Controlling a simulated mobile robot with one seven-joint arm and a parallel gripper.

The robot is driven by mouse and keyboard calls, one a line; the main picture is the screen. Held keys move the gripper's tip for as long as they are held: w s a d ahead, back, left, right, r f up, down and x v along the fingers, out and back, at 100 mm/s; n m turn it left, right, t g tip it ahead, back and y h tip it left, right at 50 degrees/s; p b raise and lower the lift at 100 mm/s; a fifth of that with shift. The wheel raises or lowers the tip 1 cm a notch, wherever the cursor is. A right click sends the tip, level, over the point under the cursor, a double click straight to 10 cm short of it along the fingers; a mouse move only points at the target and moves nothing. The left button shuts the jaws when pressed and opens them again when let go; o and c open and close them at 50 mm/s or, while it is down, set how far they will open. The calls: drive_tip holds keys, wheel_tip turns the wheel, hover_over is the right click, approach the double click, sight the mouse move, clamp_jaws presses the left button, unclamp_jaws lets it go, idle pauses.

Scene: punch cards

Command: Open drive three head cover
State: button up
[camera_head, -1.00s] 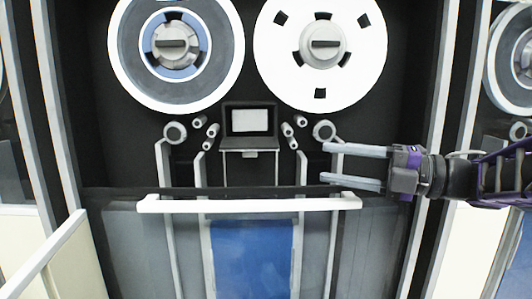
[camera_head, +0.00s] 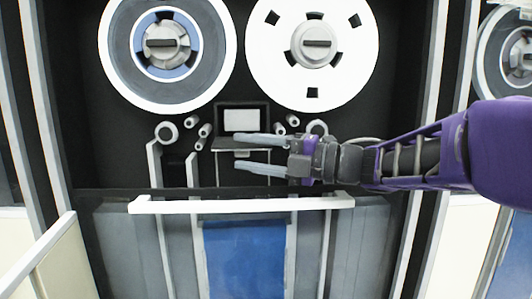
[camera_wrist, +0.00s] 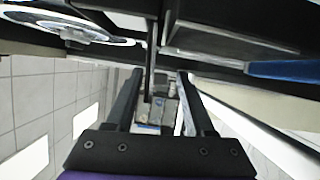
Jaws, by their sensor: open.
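The head cover (camera_head: 222,119), a dark box with a white window and a grey ledge below it, sits between the two reels in the head view. My gripper (camera_head: 237,154) comes in from the right with its jaws open, one finger above the other. The fingers overlap the ledge and the grey front under the window, hiding part of them. I cannot tell whether they touch. In the wrist view, a thin dark edge lies between the open fingers of my gripper (camera_wrist: 158,82).
A grey-blue reel (camera_head: 120,60) and a white reel (camera_head: 345,75) are above. A white horizontal bar (camera_head: 240,206) tops the lowered glass panel just below my gripper. Small rollers (camera_head: 166,132) flank the cover. Pale frame posts (camera_head: 430,120) stand to the right.

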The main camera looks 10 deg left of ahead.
clamp_jaws()
drive_tip(key=r+m+p, duration=0.1)
drive_tip(key=p, duration=0.2)
drive_tip(key=shift+s+r+h+p, duration=0.1)
drive_tip(key=shift+h+p, duration=0.2)
drive_tip(key=shift+p, duration=0.05)
drive_tip(key=m+p, duration=0.2)
drive_tip(key=p, duration=0.1)
drive_tip(key=shift+r+h, duration=0.3)
drive_tip(key=shift+d+f+m+p, duration=0.1)
drive_tip(key=shift+m+p, duration=0.2)
drive_tip(key=shift+p, duration=0.5)
drive_tip(key=shift+f, duration=0.1)
